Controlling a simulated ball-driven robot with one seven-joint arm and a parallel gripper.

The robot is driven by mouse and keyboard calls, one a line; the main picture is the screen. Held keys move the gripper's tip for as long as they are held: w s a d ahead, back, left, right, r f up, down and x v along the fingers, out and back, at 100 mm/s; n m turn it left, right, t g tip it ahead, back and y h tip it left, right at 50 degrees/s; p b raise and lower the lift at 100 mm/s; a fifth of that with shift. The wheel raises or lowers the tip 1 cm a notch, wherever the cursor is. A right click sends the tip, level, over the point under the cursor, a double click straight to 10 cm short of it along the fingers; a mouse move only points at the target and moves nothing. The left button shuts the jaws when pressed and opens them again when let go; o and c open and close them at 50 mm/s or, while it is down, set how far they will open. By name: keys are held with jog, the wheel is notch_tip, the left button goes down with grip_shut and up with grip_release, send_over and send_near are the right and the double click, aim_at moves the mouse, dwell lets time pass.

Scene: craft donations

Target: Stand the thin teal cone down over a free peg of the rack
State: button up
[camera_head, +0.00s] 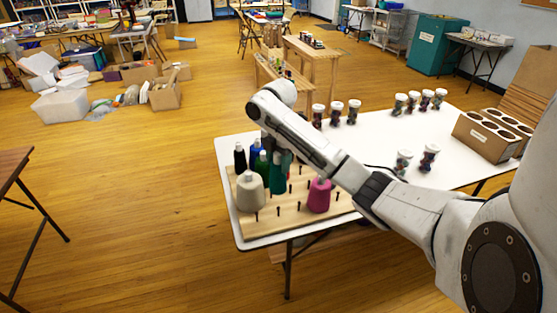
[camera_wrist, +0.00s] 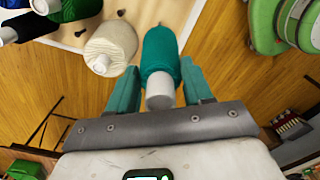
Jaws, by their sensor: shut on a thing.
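The thin teal cone (camera_wrist: 160,50) of yarn, with a white tip, sits between the two teal fingers of my gripper (camera_wrist: 160,68), which is shut on it. In the head view the teal cone (camera_head: 280,178) shows partly below my wrist, over the back half of the rack. The rack (camera_head: 283,222) is a pale wooden board with dark pegs, several of them bare in front and to the right. Whether the cone's base touches the board or a peg is hidden.
On the rack stand a cream cone (camera_head: 250,191), a magenta cone (camera_head: 319,196), and black (camera_head: 240,157), blue (camera_head: 255,152) and green (camera_head: 262,166) cones. Filled jars (camera_head: 403,161) and a cardboard carrier (camera_head: 487,136) stand on the white table (camera_head: 376,142) to the right.

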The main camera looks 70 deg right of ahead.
aim_at(278, 191)
jog(key=shift+f+b, duration=1.4)
jog(key=shift+f, duration=2.15)
jog(key=shift+f+b, duration=1.55)
jog(key=shift+f, duration=1.4)
jog(key=o, duration=1.4)
jog(key=shift+o, duration=0.2)
jog(key=shift+r, duration=0.1)
notch_tip(278, 191, up, 11)
jog(key=p, duration=0.3)
jog(key=shift+f, duration=0.2)
